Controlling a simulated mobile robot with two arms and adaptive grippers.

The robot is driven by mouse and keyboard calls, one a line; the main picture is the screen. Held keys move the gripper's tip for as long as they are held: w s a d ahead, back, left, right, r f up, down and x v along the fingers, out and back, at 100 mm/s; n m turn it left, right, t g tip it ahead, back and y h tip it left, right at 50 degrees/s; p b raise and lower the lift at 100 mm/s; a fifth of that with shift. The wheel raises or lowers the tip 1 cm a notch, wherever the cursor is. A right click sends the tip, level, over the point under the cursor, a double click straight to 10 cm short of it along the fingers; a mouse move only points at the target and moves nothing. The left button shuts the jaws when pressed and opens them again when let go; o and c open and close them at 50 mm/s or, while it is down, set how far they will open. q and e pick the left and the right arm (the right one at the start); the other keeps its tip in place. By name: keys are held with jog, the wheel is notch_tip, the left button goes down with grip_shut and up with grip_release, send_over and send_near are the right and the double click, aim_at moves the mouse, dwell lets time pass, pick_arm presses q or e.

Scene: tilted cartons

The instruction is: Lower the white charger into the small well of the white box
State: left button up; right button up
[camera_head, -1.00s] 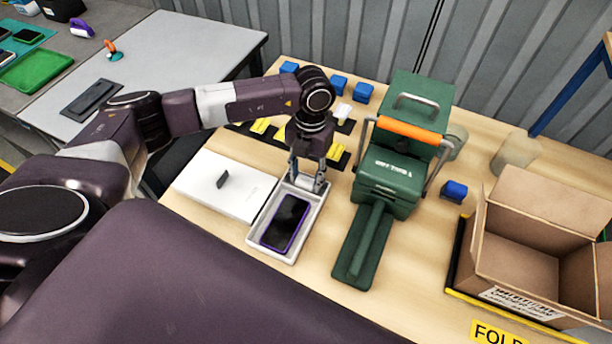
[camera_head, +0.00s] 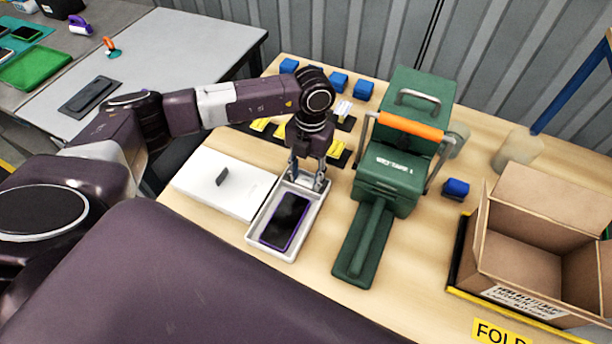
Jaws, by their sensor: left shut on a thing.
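The white box (camera_head: 252,241) stands open on the wooden table. A dark phone with a purple edge (camera_head: 285,221) lies in its large well. My left gripper (camera_head: 308,186) points down at the far end of the box, over the small well. It is shut on the white charger, which is mostly hidden between the fingers and against the white box walls. I cannot tell how deep the charger sits. My right gripper is not in view.
A white lid (camera_head: 222,186) with a dark tab lies left of the box. A green machine (camera_head: 388,180) with an orange handle stands close on the right. Blue blocks (camera_head: 338,82) and yellow pieces (camera_head: 279,131) lie behind. An open carton (camera_head: 525,262) stands at right.

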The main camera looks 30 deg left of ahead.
pick_arm(q)
jog(key=shift+f, duration=0.1)
dwell(0.3)
jog(key=o, duration=1.2)
jog(key=shift+c, duration=1.3)
jog(key=shift+r+p, duration=2.4)
jog(key=shift+r, duration=1.25)
jog(key=shift+f, duration=0.1)
